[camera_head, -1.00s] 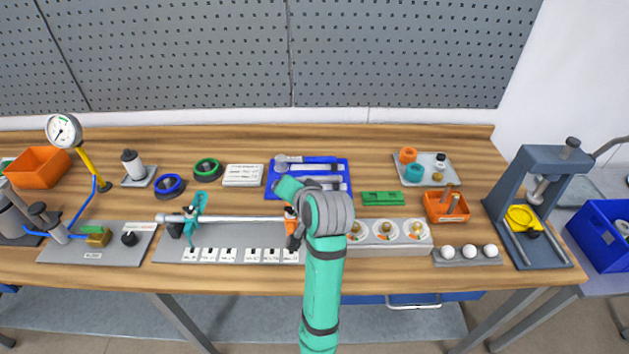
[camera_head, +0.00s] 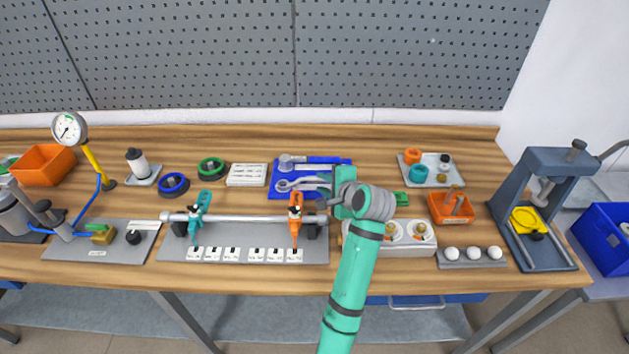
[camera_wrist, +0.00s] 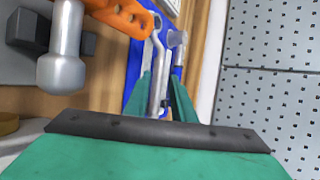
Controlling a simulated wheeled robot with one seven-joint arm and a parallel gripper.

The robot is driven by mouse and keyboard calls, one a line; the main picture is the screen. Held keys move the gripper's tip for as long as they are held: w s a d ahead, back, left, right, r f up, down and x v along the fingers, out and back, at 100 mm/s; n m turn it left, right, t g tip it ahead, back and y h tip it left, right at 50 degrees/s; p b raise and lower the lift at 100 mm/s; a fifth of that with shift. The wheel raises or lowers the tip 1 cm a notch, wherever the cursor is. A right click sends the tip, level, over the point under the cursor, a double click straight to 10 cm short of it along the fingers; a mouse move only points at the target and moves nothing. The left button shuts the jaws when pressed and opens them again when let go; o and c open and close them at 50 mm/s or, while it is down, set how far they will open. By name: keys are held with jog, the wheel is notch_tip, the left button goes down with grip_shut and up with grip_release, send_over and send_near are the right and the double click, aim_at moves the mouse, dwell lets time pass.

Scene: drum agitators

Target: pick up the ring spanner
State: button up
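The ring spanner (camera_head: 290,185) is a grey metal tool lying on a blue tray (camera_head: 277,172). Its ring end shows at the left, and my arm hides its right part. In the wrist view the grey spanner (camera_wrist: 156,68) runs away from me along the blue tray. My gripper (camera_head: 332,182) is at the right side of the tray. In the wrist view its two green fingers (camera_wrist: 163,88) stand apart, with the spanner appearing between them. I cannot tell whether they touch it.
A ratchet-like tool with a blue handle (camera_head: 325,160) lies behind the spanner on the tray. In front is a rail with teal and orange clamps (camera_head: 295,213). A pegboard (camera_head: 400,55) rises behind.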

aim_at(316, 179)
jog(key=shift+x, duration=3.2)
jog(key=shift+d, duration=0.15)
grip_shut()
